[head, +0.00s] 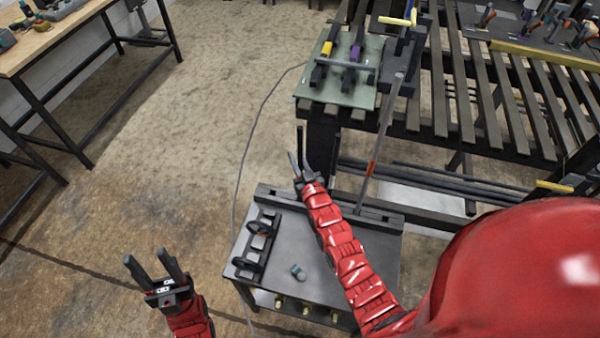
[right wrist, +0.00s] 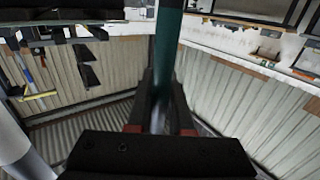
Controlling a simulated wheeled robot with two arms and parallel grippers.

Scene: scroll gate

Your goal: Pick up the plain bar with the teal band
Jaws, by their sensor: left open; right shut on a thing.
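In the right wrist view, my right gripper (right wrist: 163,95) is shut on a bar with a teal band (right wrist: 167,40). In the head view, my right gripper (head: 312,160) is above the back edge of the dark worktop, and the held bar is hard to make out there. My left gripper (head: 155,272) is open and empty at the lower left, over the floor. Another grey bar with a red band (head: 371,168) slants upright to the right of my right gripper.
The dark worktop (head: 375,255) holds a black rack (head: 256,245) and a small grey-teal piece (head: 298,271). A slatted table (head: 480,110) stands behind, with a green board (head: 345,90) carrying a bar on supports. A wooden bench (head: 50,40) is far left.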

